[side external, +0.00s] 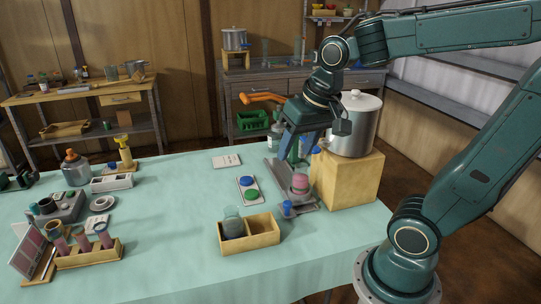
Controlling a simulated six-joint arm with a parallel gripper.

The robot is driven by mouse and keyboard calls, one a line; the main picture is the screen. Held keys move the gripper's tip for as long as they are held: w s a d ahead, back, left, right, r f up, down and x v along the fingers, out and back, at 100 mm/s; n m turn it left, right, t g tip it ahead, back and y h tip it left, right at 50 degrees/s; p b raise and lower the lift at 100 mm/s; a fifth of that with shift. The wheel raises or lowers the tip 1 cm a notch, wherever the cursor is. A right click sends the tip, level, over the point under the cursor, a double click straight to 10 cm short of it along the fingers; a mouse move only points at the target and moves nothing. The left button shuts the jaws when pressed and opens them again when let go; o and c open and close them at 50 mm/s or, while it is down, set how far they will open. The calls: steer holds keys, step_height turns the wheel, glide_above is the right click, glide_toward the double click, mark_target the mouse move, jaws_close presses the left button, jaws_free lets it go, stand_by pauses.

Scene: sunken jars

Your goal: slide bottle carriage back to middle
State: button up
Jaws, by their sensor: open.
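A dark grey rail-like stand (273,169) is on the right part of the table, in front of the wooden block; it seems to be the carriage's track. A clear jar with pink contents (300,183) stands at its near end. My gripper (300,155) is open and points down over the stand, behind and above the pink jar. The fingers overlap the stand's upright part, so I cannot tell whether they touch it. A pale bottle with a blue label (275,137) is partly hidden behind my gripper. The carriage itself is not clearly seen.
A large steel pot (356,124) stands on a wooden block (349,181), close right of my gripper. A small blue-capped item (287,208) is near the pink jar. A wooden tray (263,232) holds a grey jar (233,225). A plate with blue and green buttons (248,189) lies left.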

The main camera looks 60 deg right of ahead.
steer(key=w+d+f+m+g, duration=0.2)
steer(key=w+d+f+m, duration=0.5)
steer(key=w+d, duration=0.15)
steer(key=m+g, duration=0.2)
steer(key=m, duration=0.5)
glide_above(288, 202)
step_height(288, 202, down, 10)
steer(key=shift+a+r+y, duration=0.1)
steer(key=shift+r+y, duration=0.1)
steer(key=shift+y, duration=0.1)
steer(key=shift+f, duration=0.1)
steer(key=shift+f, duration=6.8)
jaws_close()
